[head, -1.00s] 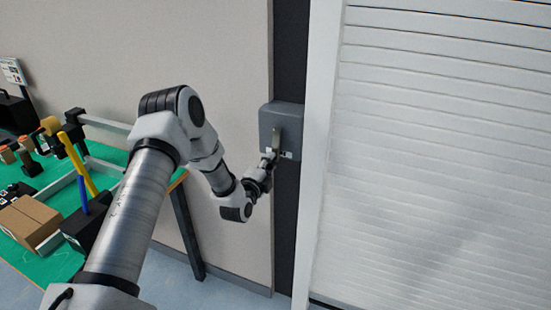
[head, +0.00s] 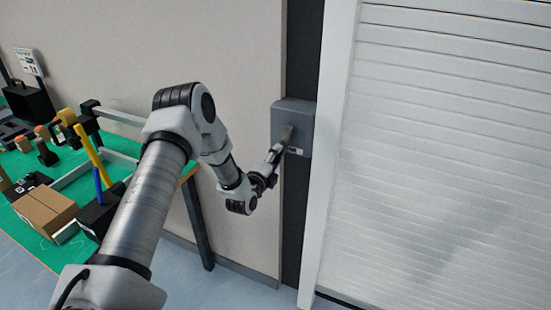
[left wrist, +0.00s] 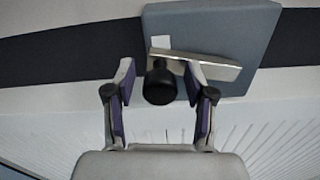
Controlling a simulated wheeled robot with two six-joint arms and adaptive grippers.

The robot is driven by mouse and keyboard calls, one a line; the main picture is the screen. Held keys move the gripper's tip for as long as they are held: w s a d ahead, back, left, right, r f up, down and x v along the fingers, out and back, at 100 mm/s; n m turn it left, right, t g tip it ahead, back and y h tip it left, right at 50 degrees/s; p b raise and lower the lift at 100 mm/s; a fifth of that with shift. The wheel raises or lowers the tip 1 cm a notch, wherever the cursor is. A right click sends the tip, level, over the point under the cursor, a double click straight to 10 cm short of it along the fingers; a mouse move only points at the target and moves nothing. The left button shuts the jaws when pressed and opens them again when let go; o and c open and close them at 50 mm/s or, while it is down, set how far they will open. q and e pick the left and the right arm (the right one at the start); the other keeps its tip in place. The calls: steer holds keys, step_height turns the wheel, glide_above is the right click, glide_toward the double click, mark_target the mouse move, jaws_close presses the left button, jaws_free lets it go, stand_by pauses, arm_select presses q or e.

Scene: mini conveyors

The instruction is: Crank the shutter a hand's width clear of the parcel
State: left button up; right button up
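The crank is a light metal arm (left wrist: 215,66) with a black knob (left wrist: 160,85), on a grey wall box (head: 292,128) beside the shutter. My left gripper (head: 274,154) is at the crank. In the left wrist view its fingers (left wrist: 160,92) stand on either side of the knob, with visible gaps, so it looks open around the knob. The white slatted shutter (head: 450,140) fills the right of the head view; its lower part runs out of the picture. No parcel shows at the shutter. A brown cardboard box (head: 45,211) lies on the green table. My right gripper is out of view.
The green-topped table (head: 28,242) at left holds tools, a black case (head: 30,102) and other items. A white door frame (head: 325,150) stands between the wall box and the shutter. The floor (head: 215,285) in front of the wall is clear.

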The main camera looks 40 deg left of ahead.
arm_select(q)
steer(key=v, duration=1.2)
steer(key=shift+f, duration=0.1)
stand_by(1.1)
